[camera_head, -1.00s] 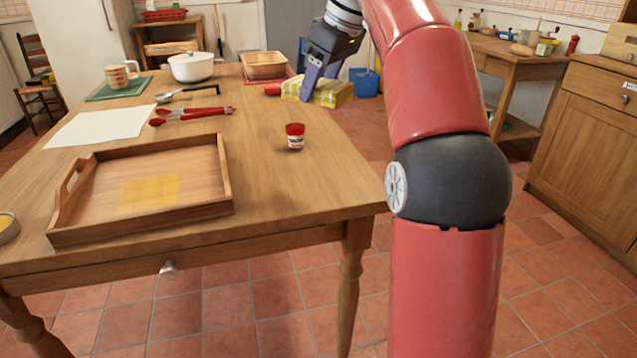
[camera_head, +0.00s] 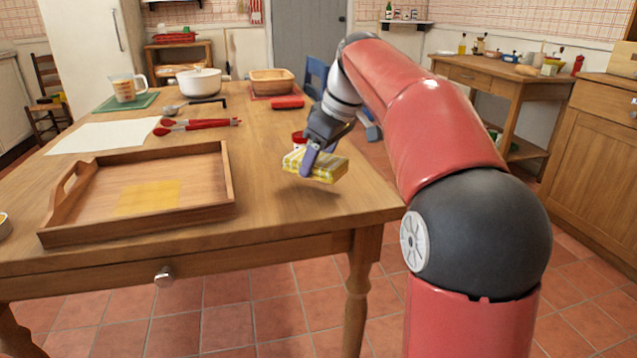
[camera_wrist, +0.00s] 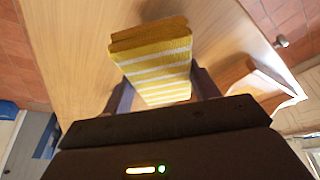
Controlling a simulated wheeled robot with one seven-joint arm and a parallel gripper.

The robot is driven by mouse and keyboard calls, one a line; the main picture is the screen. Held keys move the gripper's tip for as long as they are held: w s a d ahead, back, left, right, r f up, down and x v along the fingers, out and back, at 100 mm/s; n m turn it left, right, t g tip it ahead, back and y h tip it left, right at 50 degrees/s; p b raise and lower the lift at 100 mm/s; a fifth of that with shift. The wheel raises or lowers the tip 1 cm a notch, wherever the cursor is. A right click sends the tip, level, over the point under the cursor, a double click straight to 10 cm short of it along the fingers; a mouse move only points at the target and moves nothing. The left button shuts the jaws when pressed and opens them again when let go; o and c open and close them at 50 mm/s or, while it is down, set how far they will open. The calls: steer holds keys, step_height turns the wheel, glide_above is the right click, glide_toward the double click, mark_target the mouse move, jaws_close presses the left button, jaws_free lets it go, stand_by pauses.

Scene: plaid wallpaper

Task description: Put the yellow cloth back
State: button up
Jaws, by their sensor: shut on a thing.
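The yellow cloth (camera_head: 325,168) is a folded bundle with white stripes. My gripper (camera_head: 310,158) is shut on it and holds it above the right part of the table, near the front right corner. In the wrist view the cloth (camera_wrist: 158,65) sits between the two fingers of my gripper (camera_wrist: 160,92). The wooden tray (camera_head: 227,190) lies to the left on the table, with a flat yellow patch (camera_head: 149,198) on its floor. A small red-lidded jar (camera_head: 299,138) is mostly hidden behind my gripper.
The table (camera_head: 262,205) is bare between the tray and the cloth.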

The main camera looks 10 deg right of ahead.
mark_target(318, 176)
steer(key=shift+f+b, duration=0.45)
steer(key=shift+f, duration=1.55)
steer(key=shift+f, duration=0.1)
steer(key=o, duration=0.9)
steer(key=shift+f, duration=0.1)
steer(key=shift+o, duration=0.2)
